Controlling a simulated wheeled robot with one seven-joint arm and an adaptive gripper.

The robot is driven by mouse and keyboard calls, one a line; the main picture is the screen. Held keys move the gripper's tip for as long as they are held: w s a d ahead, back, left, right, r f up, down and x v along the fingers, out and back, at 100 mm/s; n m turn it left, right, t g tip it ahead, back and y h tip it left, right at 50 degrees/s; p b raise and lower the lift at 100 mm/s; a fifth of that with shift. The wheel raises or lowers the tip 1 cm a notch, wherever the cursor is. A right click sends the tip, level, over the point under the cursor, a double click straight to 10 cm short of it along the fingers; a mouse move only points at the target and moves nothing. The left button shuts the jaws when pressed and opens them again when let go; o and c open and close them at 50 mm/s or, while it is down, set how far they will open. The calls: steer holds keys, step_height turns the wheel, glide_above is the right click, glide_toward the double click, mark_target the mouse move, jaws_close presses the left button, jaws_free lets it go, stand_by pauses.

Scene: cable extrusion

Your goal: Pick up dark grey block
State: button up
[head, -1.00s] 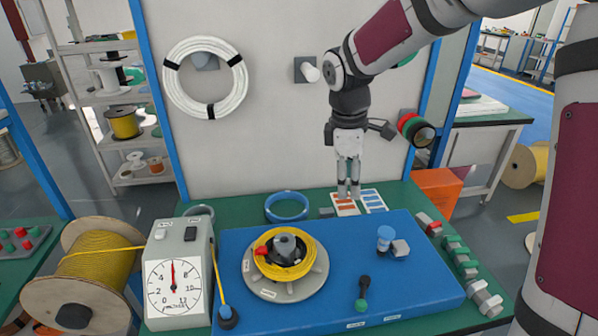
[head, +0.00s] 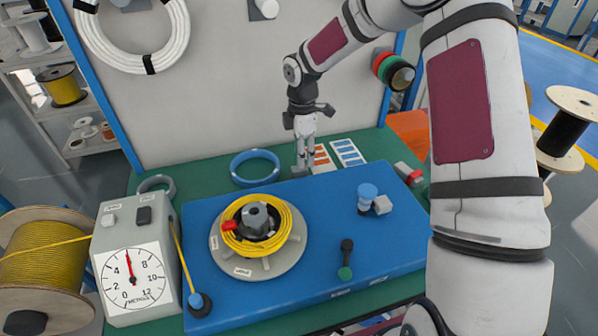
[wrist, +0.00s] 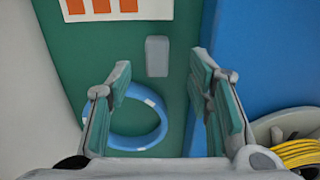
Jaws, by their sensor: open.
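The dark grey block (head: 299,171) is small and lies on the green table top, between the orange-marked card and the blue board's back edge. In the wrist view the block (wrist: 157,56) looks plain grey and is fully visible. It lies beyond the space between the two teal finger pads. My gripper (head: 306,160) points down just above the block in the head view. Its fingers are open with nothing between them, and I see no contact with the block. The fingers and the block overlap in the head view, so the exact height gap is unclear.
A blue ring (head: 255,168) lies left of the block. The raised blue board (head: 310,265) carries a yellow cable spool (head: 256,228) and small fittings. Cards (head: 347,153) lie right of the block. A dial scale (head: 132,275) stands at front left.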

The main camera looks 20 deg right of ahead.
mark_target(299, 172)
steer(key=shift+w+a+f, duration=0.1)
steer(key=shift+a+f, duration=0.05)
steer(key=shift+f, duration=1.5)
steer(key=shift+w+a+f, duration=0.1)
steer(key=shift+a+f, duration=0.05)
steer(key=shift+f, duration=1.45)
jaws_close()
